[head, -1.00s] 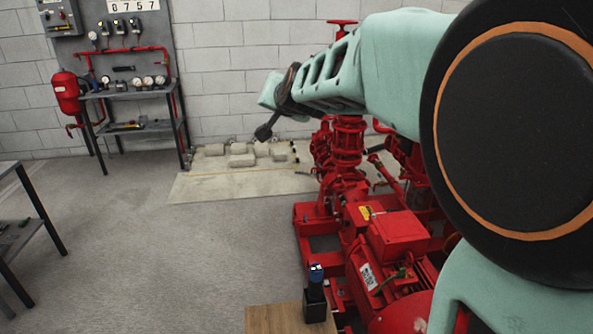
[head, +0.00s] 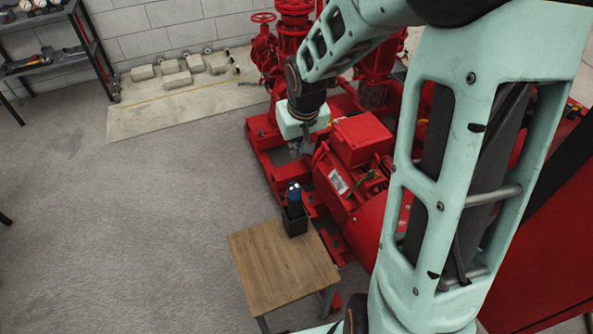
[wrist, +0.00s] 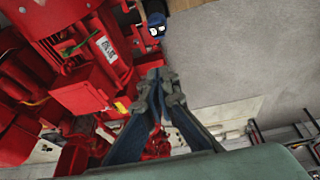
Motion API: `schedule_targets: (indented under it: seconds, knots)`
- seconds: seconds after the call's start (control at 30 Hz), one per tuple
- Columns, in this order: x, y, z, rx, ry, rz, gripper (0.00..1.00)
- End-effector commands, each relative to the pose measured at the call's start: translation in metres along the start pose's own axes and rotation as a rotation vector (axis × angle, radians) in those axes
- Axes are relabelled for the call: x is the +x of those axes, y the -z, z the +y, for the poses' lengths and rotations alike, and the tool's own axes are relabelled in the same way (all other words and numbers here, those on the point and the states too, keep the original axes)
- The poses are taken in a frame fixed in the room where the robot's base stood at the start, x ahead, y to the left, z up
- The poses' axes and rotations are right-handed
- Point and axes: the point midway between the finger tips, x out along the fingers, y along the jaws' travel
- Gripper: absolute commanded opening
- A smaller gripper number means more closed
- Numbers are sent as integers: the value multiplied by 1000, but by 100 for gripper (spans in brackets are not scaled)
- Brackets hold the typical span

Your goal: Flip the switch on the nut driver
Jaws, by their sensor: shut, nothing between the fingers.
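The nut driver (head: 294,199), blue and black with small white marks on its top end, stands upright in a black holder (head: 295,224) on a small wooden table. My gripper (head: 303,150) is above and beyond the nut driver, beside the red pump motor, apart from both. In the wrist view my gripper's fingertips (wrist: 158,78) are together and empty.
The red pumpset (head: 357,160) with its motor and pipes stands close to the right of the table. The bare part of the wooden table (head: 275,272) is clear. Open grey floor (head: 150,220) lies to the left. A dark shelf (head: 75,68) stands at the back left.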

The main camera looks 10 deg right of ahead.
Motion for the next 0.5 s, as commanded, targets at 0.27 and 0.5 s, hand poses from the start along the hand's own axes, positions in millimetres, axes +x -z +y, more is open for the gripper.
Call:
schedule_targets:
  seconds: [0.27, 0.5]
  knots:
    - [4, -18, 4, -27, -3, -46, 0]
    - [4, -18, 4, -26, -3, -45, 0]
